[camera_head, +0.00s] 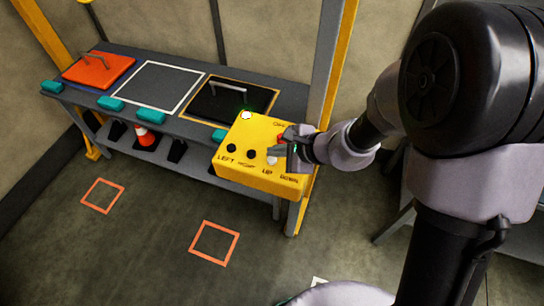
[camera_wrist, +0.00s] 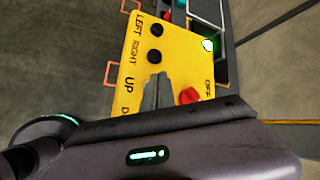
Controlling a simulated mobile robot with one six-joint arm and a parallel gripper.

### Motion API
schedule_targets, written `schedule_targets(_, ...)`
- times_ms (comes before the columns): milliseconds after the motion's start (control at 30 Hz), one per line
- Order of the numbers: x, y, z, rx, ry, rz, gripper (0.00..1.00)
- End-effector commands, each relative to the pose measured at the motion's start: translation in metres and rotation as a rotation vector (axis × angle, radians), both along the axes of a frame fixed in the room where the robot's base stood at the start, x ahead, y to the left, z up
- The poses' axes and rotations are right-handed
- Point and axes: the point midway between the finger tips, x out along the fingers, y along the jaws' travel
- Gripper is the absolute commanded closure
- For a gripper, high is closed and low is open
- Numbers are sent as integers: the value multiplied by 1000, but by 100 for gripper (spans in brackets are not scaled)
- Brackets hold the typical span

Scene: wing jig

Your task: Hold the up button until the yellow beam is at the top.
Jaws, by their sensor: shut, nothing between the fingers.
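A yellow control box (camera_head: 237,177) carries the labels LEFT, RIGHT, UP and DOWN; it also shows in the wrist view (camera_wrist: 188,65). A pale spot, seemingly the up button (camera_head: 272,160), shows above the UP label in the head view. My gripper (camera_head: 276,151) is shut and empty, with its fingertips over the box by that button. In the wrist view my fingers (camera_wrist: 156,92) hide the place beside the UP label. I cannot tell whether they touch or press the button. I cannot make out the yellow beam for certain; yellow posts stand at both ends of the bench.
A red knob (camera_wrist: 189,95) sits close to my fingers, and a bright lamp (camera_head: 246,115) glows at the box's far corner. The grey bench (camera_head: 150,63) behind holds an orange lidded panel (camera_head: 98,70) and a black one (camera_head: 222,104). Orange floor squares lie on open floor.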

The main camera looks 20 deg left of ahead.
Motion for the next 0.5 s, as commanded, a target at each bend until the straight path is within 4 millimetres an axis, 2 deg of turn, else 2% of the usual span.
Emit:
schedule_targets(233, 0, 0, 2, 0, 0, 0, 100)
schedule_targets(500, 0, 0, 28, 0, -1, 0, 100)
